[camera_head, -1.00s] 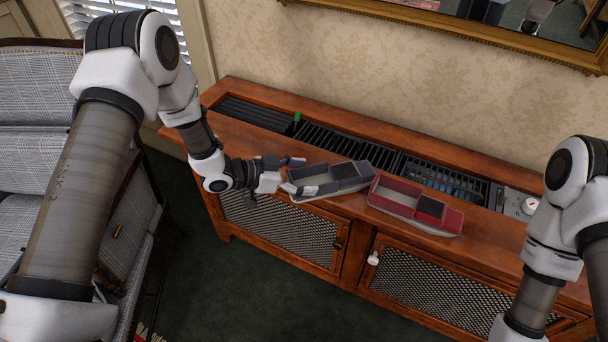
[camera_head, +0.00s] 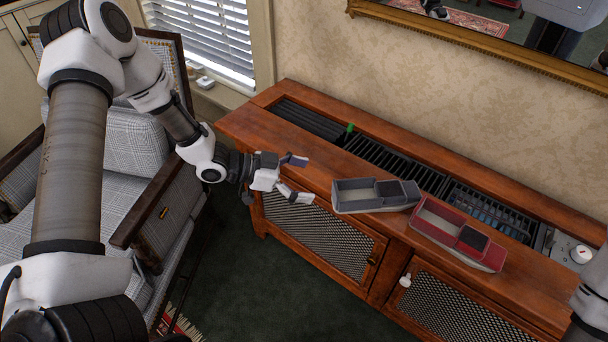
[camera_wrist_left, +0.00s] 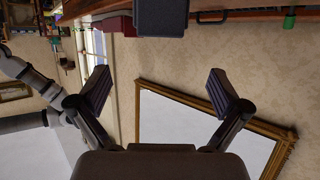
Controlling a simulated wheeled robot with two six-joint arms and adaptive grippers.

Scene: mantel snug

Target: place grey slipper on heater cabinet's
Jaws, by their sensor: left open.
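The grey slipper (camera_head: 374,195) rests on the wooden top of the heater cabinet (camera_head: 250,120), near its front edge. It also shows as a dark shape at the top of the left wrist view (camera_wrist_left: 161,17). My left gripper (camera_head: 297,180) is open and empty, just left of the slipper and apart from it. In the left wrist view its two fingers (camera_wrist_left: 160,92) are spread wide with nothing between them. My right gripper is out of view; only part of my right arm shows at the right edge.
A red slipper (camera_head: 455,233) lies right of the grey one on the cabinet top. Dark grilles (camera_head: 385,160) run behind, with a small green item (camera_head: 350,128) and a dial (camera_head: 580,253). A plaid armchair (camera_head: 140,150) stands left. A gilt-framed mirror (camera_head: 500,42) hangs above.

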